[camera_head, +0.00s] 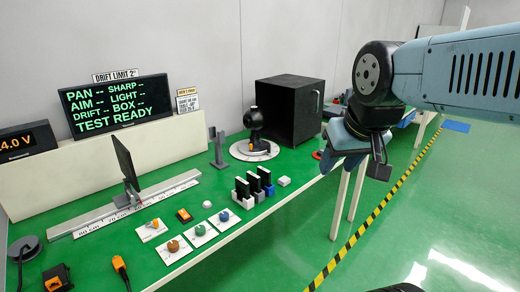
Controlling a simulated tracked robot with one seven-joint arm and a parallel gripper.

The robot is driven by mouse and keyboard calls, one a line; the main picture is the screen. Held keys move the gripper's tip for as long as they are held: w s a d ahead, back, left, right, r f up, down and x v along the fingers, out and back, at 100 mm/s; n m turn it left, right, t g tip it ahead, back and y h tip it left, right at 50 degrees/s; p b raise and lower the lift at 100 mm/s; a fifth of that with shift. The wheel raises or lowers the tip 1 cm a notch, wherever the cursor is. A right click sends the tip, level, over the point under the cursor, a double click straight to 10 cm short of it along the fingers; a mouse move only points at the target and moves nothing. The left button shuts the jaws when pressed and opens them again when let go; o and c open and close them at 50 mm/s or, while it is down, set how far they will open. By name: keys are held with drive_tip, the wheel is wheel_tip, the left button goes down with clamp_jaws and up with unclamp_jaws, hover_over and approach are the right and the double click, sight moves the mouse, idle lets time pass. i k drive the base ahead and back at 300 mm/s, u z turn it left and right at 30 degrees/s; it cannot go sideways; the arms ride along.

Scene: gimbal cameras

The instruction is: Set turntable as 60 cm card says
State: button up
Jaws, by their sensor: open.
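The turntable (240,155) is a round pale disc on the green bench, left of a black box. A black device (254,121) stands on it, with a small orange part near its base. Several small white cards with coloured knob-like parts lie at the front of the bench, among them one with an orange-brown part (175,249) and one with a blue part (223,219). I cannot read a 60 cm card. My gripper (350,153) is open, empty and apart from the turntable, above the bench's right front edge; its fingertips are partly hidden.
A dark panel (127,163) stands on a rail (140,208) with centimetre labels. A screen (117,103) reads TEST READY. Black upright pieces (265,176) stand front of the turntable. The black box (290,110) stands close behind it.

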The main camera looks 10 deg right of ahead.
sight(265, 147)
drive_tip(key=i, duration=0.9)
drive_tip(key=z, duration=0.05)
